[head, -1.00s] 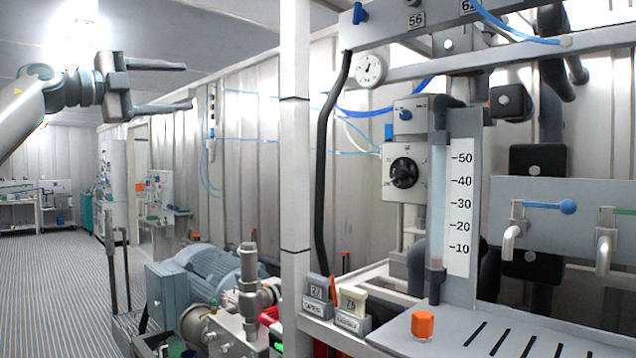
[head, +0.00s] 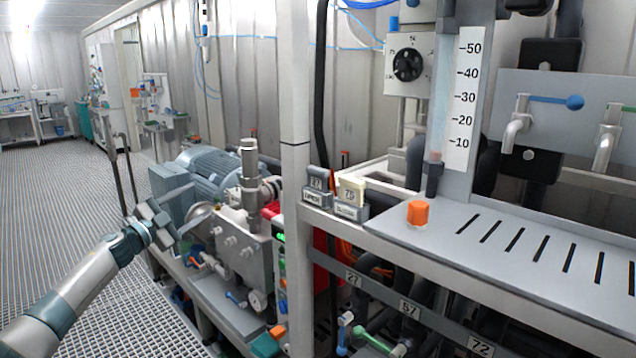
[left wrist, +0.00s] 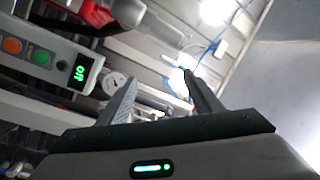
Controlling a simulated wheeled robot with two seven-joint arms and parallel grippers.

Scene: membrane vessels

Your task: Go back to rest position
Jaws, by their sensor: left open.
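My left gripper (head: 184,210) is at the lower left of the head view, on my arm that comes in from the left. Its fingers are apart and nothing is between them. It is in front of the blue-grey motor (head: 205,170) in that view; I cannot tell whether it is clear of the motor. In the left wrist view the two fingers of the left gripper (left wrist: 158,95) are spread, with only background between them. My right gripper is in no view.
A metal pump (head: 245,240) stands beside the motor on a low skid. A grey post (head: 296,220) and a slotted drain shelf (head: 490,240) with an orange knob (head: 418,213) are to the right. Open grated floor (head: 50,210) lies at the left.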

